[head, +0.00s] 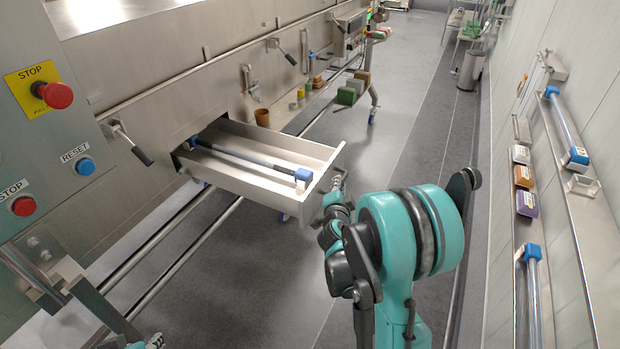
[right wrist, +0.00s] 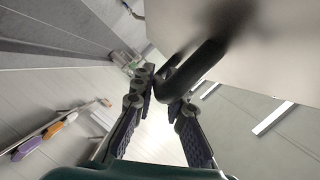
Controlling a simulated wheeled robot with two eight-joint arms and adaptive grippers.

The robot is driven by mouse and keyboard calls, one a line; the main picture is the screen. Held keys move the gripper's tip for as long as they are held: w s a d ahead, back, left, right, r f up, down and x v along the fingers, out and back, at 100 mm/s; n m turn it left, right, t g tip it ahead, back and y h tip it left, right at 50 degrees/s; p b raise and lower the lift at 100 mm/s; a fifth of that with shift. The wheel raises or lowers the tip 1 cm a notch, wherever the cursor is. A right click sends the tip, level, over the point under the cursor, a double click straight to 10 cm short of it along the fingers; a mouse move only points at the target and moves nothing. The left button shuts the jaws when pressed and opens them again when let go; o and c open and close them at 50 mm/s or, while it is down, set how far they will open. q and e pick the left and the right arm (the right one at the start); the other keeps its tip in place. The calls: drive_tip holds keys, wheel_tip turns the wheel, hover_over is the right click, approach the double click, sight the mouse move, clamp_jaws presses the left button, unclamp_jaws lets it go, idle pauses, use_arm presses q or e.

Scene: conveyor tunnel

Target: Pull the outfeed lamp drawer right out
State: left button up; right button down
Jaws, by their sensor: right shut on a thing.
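The lamp drawer (head: 255,185) is an open-topped metal tray, extended far out of its slot in the machine's side. A lamp tube with blue end caps (head: 240,157) lies lengthwise in it. The drawer's inner end is still at the slot. My right gripper (head: 338,184) is at the drawer's front panel. In the right wrist view, its fingers (right wrist: 160,88) are shut on the dark curved drawer handle (right wrist: 193,68). The pale front panel (right wrist: 265,45) fills the upper right there. My arm partly hides the handle in the head view.
A control panel (head: 45,130) with stop and reset buttons stands at the left. Lever handles stick out along the machine. Rails (head: 160,265) run low beside it. A wall shelf (head: 575,210) with lamps is at the right. Grey floor (head: 260,270) is clear below the drawer.

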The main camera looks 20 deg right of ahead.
drive_tip(key=s+d+b, duration=0.1)
drive_tip(key=s+d, duration=0.6)
drive_tip(key=s, duration=0.2)
drive_tip(key=c, duration=1.6)
unclamp_jaws()
drive_tip(key=shift+c, duration=0.2)
drive_tip(key=shift+o, duration=0.5)
drive_tip(key=shift+s+d, duration=0.15)
drive_tip(key=v, duration=1.2)
